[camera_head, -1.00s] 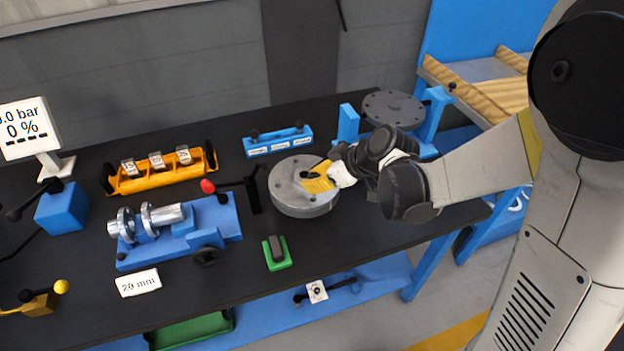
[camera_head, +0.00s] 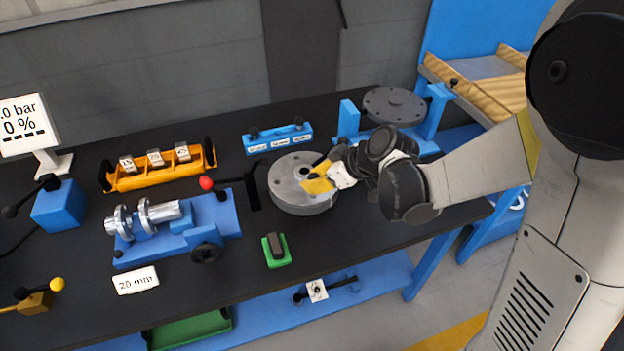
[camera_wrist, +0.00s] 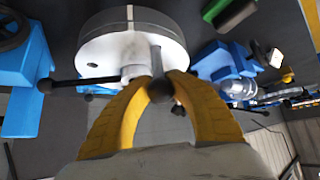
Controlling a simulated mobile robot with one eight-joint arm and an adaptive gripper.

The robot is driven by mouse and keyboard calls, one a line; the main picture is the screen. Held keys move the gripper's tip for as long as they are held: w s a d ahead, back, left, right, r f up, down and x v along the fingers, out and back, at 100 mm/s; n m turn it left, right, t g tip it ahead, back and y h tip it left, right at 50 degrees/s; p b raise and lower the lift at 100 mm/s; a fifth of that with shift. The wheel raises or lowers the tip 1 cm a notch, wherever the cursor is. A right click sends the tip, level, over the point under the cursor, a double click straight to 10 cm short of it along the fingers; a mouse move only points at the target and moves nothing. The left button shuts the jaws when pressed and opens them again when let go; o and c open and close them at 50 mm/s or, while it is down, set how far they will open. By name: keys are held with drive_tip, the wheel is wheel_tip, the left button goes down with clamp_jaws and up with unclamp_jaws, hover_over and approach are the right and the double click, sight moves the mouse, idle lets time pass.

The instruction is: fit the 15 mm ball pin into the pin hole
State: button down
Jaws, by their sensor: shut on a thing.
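My gripper (camera_head: 318,182) is at the right part of the top of a round grey flanged shell (camera_head: 283,181) on the black bench. In the wrist view its yellow fingers (camera_wrist: 160,88) are shut on the black ball of the ball pin (camera_wrist: 155,58). The pin's grey shaft points away from the fingers, toward the shell (camera_wrist: 100,48).
A blue rack (camera_head: 272,143) with labels and black balls stands behind the shell. A blue stand with a dark disc (camera_head: 393,104) is to the right. A blue clamp fixture (camera_head: 215,215), an orange tray (camera_head: 160,178) and a green block (camera_head: 276,252) lie left and in front.

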sight(312, 196)
drive_tip(key=shift+f+b, duration=1.65)
drive_tip(key=shift+f, duration=0.3)
drive_tip(key=shift+r, duration=0.1)
drive_tip(key=shift+r+p, duration=1.85)
drive_tip(key=shift+r, duration=0.5)
drive_tip(key=shift+f+b, duration=2.45)
drive_tip(key=shift+f, duration=0.05)
drive_tip(key=c, duration=1.3)
unclamp_jaws()
drive_tip(key=shift+r, duration=0.1)
drive_tip(key=shift+o, duration=0.2)
drive_tip(key=v, duration=1.2)
